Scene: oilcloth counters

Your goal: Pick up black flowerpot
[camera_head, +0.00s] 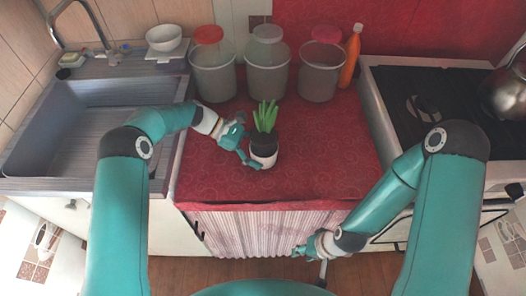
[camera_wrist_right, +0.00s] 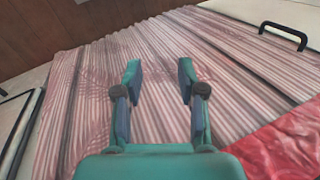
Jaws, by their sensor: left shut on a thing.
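The black flowerpot (camera_head: 263,155) has a white lower part and a dark upper part, with a green spiky plant (camera_head: 265,117) in it. It is on or just above the red oilcloth counter (camera_head: 320,150), slightly tilted; I cannot tell whether it touches the cloth. My left gripper (camera_head: 249,148) is at the left side of the pot and shut on it. My right gripper (camera_head: 301,250) hangs low in front of the counter's striped curtain. In the right wrist view it (camera_wrist_right: 159,75) is open and empty, its two fingers apart before the striped cloth.
Several bins with lids (camera_head: 213,68) stand along the back of the counter, beside an orange bottle (camera_head: 350,57). A sink (camera_head: 85,120) lies to the left with a white bowl (camera_head: 164,38) behind it. A stove (camera_head: 430,100) with a kettle (camera_head: 507,92) is at right. The counter's right half is clear.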

